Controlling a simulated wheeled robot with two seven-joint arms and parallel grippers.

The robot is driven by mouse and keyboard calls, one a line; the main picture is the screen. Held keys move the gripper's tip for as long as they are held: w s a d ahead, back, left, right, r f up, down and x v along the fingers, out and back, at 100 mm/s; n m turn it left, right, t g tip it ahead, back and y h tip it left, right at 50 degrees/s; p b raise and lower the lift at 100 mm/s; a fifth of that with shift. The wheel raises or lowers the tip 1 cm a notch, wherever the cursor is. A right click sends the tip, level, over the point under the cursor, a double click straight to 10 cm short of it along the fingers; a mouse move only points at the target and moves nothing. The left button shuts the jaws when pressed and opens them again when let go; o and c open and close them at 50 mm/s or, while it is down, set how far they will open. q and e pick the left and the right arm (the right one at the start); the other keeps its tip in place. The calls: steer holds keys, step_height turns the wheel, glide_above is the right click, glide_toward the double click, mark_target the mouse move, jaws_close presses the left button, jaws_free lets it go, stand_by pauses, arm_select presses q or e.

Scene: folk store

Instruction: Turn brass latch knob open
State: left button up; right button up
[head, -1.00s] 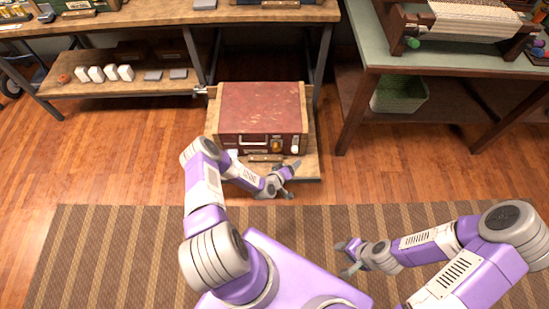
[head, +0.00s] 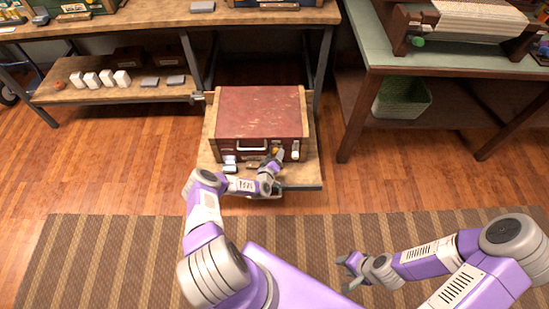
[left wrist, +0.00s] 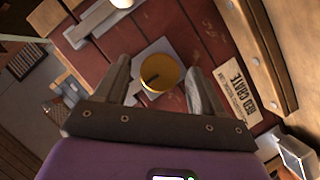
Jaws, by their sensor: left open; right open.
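A red crate (head: 258,112) with a worn lid sits on a wooden platform (head: 308,170) on the floor. Its front carries a pale handle (head: 251,144) and the brass latch knob (head: 275,150), partly hidden by my gripper in the head view. In the left wrist view the round brass knob (left wrist: 162,73) with a dark slot sits on a grey plate (left wrist: 180,55). My left gripper (left wrist: 163,88) is open, with one finger on each side of the knob; contact cannot be told. My right gripper (head: 346,272) is open and empty above the striped rug.
A workbench (head: 150,25) stands behind, and a green-topped table (head: 385,50) with a green basket (head: 402,98) is at right. The striped rug (head: 110,260) is clear.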

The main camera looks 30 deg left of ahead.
arm_select(q)
steer(key=c, duration=1.1)
steer(key=shift+o, duration=0.2)
